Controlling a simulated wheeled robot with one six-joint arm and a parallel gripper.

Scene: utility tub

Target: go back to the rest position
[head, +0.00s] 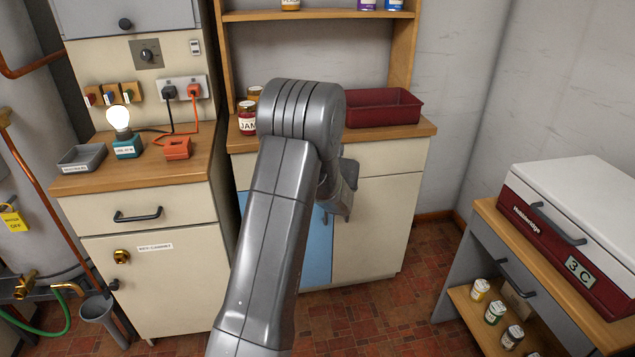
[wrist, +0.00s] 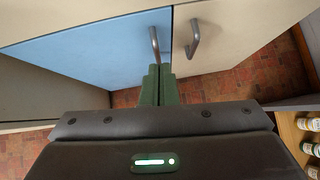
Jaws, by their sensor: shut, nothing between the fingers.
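My gripper (wrist: 159,72) shows in the wrist view as two green fingers, closed together and empty. They point at the front of the lower cabinet. The blue door (wrist: 90,50) fills the left of that view and looks closed. Its handle (wrist: 155,45) is just beyond the fingertips; I cannot tell whether they touch. The cream door's handle (wrist: 193,38) is to the right of the fingers. In the head view my arm reaches across the middle in front of the cabinet, and the fingers are hidden. The blue door (head: 317,252) is partly behind the arm.
A dark red bin (head: 383,108) and a jam jar (head: 247,120) stand on the wooden counter. A lit bulb (head: 119,118) and a grey tray (head: 82,158) are on the left cabinet. A cooler (head: 575,215) sits on the right bench. The tiled floor (head: 395,310) between is clear.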

